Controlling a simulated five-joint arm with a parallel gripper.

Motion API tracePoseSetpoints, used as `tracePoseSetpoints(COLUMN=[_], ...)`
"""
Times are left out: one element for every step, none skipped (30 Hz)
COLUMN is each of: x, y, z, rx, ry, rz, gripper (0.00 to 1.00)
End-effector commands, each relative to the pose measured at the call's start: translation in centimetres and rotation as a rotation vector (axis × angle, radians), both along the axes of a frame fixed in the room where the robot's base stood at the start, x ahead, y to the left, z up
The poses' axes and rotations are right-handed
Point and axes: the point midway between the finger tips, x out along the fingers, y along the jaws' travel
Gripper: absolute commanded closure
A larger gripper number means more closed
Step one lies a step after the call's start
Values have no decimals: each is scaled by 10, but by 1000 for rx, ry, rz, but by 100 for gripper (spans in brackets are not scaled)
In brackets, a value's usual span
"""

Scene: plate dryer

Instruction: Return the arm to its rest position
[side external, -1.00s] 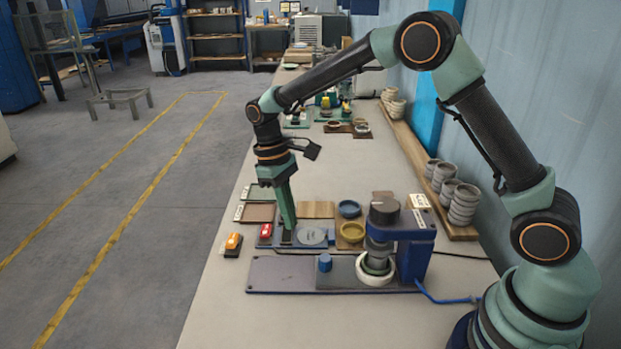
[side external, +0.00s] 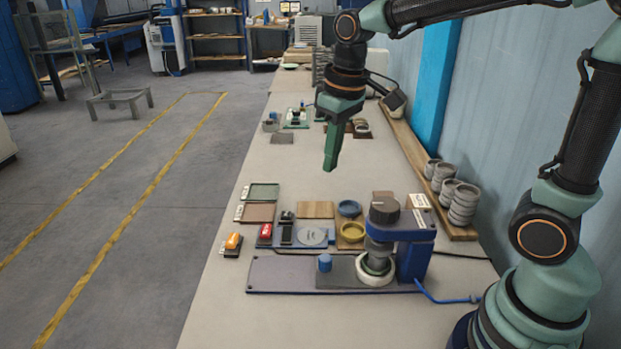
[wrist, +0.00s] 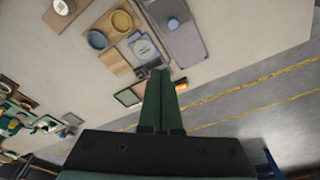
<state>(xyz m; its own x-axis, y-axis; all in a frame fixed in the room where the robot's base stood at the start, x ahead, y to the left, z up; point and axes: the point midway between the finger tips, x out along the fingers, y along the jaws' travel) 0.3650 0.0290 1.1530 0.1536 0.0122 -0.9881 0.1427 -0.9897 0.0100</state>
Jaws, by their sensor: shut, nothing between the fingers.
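My gripper (side external: 330,163) has green fingers that are shut with nothing between them. In the side view it hangs well above the table, behind the plate dryer station and touching nothing. In the wrist view the shut fingers (wrist: 158,75) point toward the station's small trays. The plate dryer station has a dark base plate (side external: 280,274), a blue stand (side external: 416,262) with a dark round knob (side external: 384,210), and a white ring (side external: 375,275) under its head. Behind it are a red switch (side external: 265,231), a yellow dish (side external: 352,232) and a blue dish (side external: 349,208).
An orange switch (side external: 233,241) sits near the table's left edge. Stacked grey bowls (side external: 464,203) stand on a wooden board by the right wall. More small devices (side external: 296,118) are farther back. The table (side external: 240,320) is clear at the front left.

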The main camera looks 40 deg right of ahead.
Motion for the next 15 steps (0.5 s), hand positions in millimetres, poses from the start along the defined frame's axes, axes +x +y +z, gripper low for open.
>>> tracePoseSetpoints(x=[-9, -15, -22, -27, -32, -39, -44, -48, -54, -58, -62, -66, -69, -71, -74], y=[-4, -6, -9, -11, -13, -15, -17, -18, -20, -22, -23, -24, -25, -26, -27], z=[6, 8, 11, 12, 13, 14, 15, 15, 15, 14, 14, 13, 12, 11, 10], rx=[4, 6, 9, 11, 13, 16, 18, 20, 22, 24, 25, 27, 29, 30, 31], ry=[-39, -59, -86, -106, -126, -153, -172, -192, -216, -234, -250, -269, -283, -295, -307], rz=[-16, -24, -36, -44, -52, -63, -72, -80, -91, -98, -105, -112, -117, -123, -128], gripper=[100, 100, 100, 100, 100, 100, 100, 100, 100, 100, 100, 100, 100, 100, 100])
